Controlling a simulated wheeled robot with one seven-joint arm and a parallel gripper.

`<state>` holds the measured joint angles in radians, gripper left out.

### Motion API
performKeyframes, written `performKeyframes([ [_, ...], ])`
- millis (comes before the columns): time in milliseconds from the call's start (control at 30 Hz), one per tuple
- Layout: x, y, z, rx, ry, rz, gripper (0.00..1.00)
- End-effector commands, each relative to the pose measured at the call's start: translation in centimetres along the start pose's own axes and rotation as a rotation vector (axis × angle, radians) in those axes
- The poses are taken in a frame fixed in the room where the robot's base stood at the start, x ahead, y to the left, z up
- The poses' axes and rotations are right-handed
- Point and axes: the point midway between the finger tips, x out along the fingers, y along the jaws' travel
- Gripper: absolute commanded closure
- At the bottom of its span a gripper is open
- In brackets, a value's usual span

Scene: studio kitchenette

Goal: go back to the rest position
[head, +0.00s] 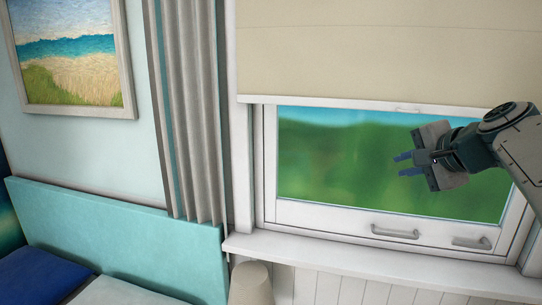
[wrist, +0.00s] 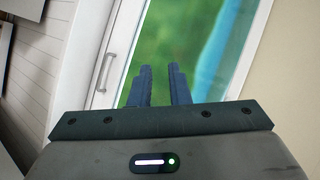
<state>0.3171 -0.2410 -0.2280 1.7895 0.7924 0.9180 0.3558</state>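My gripper (head: 405,164) is raised at the right of the head view, in front of the window. Its two blue-grey fingers point left. In the wrist view the fingers (wrist: 160,84) stand apart with a gap between them, and nothing is held. The window glass shows through the gap.
The window (head: 340,160) has a white frame, two handles and a partly lowered beige blind (head: 380,50). A grey curtain (head: 190,110) hangs left of it. A teal headboard (head: 120,235) and a blue pillow (head: 40,275) are lower left. A rounded beige object (head: 250,284) stands below the sill.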

Motion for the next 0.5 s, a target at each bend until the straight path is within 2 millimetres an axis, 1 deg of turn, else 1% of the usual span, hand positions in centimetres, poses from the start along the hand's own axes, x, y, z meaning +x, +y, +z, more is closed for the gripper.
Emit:
performKeyframes([
  [33, 1.0, 2.4, 3.5, -0.096, -0.053, 0.07, 0.84],
  [67, 1.5, 3.9, 5.2, -0.156, -0.081, 0.113, 0.84],
  [100, 1.9, 5.9, 7.4, -0.24, -0.117, 0.168, 0.84],
  [167, 2.4, 9.0, 10.6, -0.374, -0.173, 0.247, 0.84],
  [200, 2.5, 11.2, 12.6, -0.467, -0.211, 0.297, 0.84],
  [267, 2.4, 14.4, 15.2, -0.607, -0.266, 0.367, 0.84],
  [300, 2.2, 16.6, 16.6, -0.698, -0.301, 0.41, 0.84],
  [333, 2.1, 18.0, 17.6, -0.764, -0.325, 0.439, 0.84],
  [400, 1.6, 21.1, 19.2, -0.904, -0.375, 0.498, 0.84],
  [500, 0.9, 24.3, 20.6, -1.057, -0.427, 0.557, 0.84],
])
